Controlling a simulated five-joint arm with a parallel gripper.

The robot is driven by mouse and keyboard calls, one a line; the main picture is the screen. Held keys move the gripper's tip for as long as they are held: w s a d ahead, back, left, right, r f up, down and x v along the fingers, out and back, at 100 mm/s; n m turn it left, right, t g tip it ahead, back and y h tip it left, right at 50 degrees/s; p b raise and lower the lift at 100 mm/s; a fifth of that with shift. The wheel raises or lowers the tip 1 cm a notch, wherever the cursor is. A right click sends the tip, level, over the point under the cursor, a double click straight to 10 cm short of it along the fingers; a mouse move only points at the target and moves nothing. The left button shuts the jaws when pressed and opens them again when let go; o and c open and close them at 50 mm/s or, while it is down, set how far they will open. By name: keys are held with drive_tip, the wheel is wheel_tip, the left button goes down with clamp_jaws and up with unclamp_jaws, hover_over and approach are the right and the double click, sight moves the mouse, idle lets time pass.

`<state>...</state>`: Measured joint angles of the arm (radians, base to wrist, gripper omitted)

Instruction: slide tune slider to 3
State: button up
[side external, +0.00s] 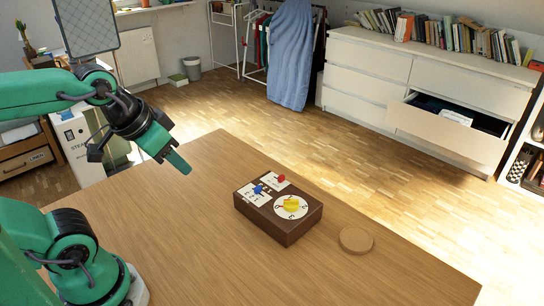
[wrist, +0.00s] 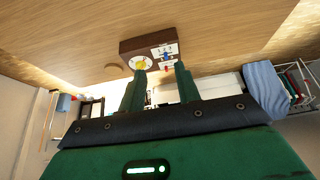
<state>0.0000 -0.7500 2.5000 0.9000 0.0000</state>
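A brown control box (side external: 282,222) sits on the wooden table. Its top has a blue knob (side external: 258,189) on a white marked panel, a red knob (side external: 281,178) on another white panel, and a yellow dial (side external: 291,204) on a round white face. The labels are too small to tell which knob is the tune slider. My gripper (side external: 180,163) is in the air to the left of the box, touching nothing. In the wrist view my gripper (wrist: 162,69) has its fingers apart and empty, with the box (wrist: 130,45) beyond the fingertips.
A round cork coaster (side external: 356,240) lies to the right of the box. The table (side external: 190,260) is otherwise clear around the box. A white dresser (side external: 400,90) with an open drawer (side external: 460,115) stands far back on the floor, away from the table.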

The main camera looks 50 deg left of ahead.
idle(0.3)
drive_tip(key=g, duration=0.6)
hover_over(258, 187)
wheel_tip(258, 187, down, 10)
drive_tip(key=shift+f, duration=0.1)
drive_tip(key=shift+f, duration=3.9)
drive_tip(key=shift+c, duration=0.4)
clamp_jaws()
